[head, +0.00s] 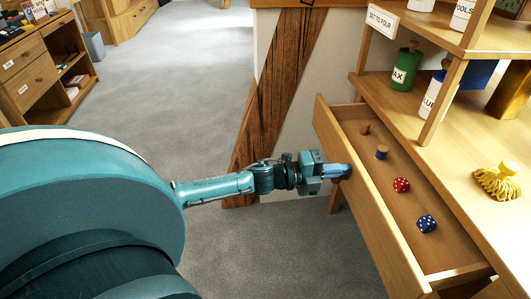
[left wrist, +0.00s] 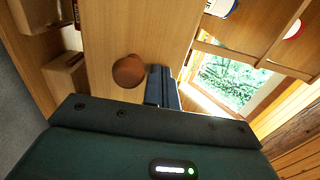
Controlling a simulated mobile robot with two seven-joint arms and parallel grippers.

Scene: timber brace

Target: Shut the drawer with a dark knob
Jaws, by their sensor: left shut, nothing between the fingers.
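The drawer (head: 378,232) in the wooden bench on the right stands pulled out, and its inside shows. A reddish-brown round knob (left wrist: 128,70) is on its front panel (left wrist: 135,30) in the left wrist view. My left gripper (head: 345,171) is at the outer face of the drawer front, near its far half. Its fingers are shut with nothing between them. In the left wrist view the closed fingers (left wrist: 161,88) are just right of the knob and point at the panel; I cannot tell whether they touch it. My right gripper is in neither view.
Carpet (head: 180,100) is clear at left.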

